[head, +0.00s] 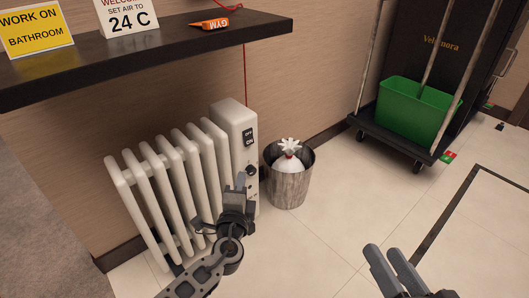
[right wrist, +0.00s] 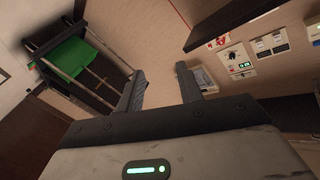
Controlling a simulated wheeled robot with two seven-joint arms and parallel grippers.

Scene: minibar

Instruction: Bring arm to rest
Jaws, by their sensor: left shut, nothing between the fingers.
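My left gripper (head: 234,186) is in front of the white oil radiator (head: 182,172) in the head view, close to the lower part of its control end. Its fingers are together with nothing between them. From this angle I cannot tell whether it touches the radiator. My right gripper (head: 383,249) is at the lower right of the head view, above the tiled floor. In the right wrist view its two fingers (right wrist: 160,84) stand apart with nothing between them.
A dark shelf (head: 150,47) with signs and an orange GYM tag (head: 209,25) runs above the radiator. A bin (head: 290,186) with a white bag stands right of it. A cart with a green bucket (head: 400,112) is at the back right. Wall switches (right wrist: 237,63) show in the right wrist view.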

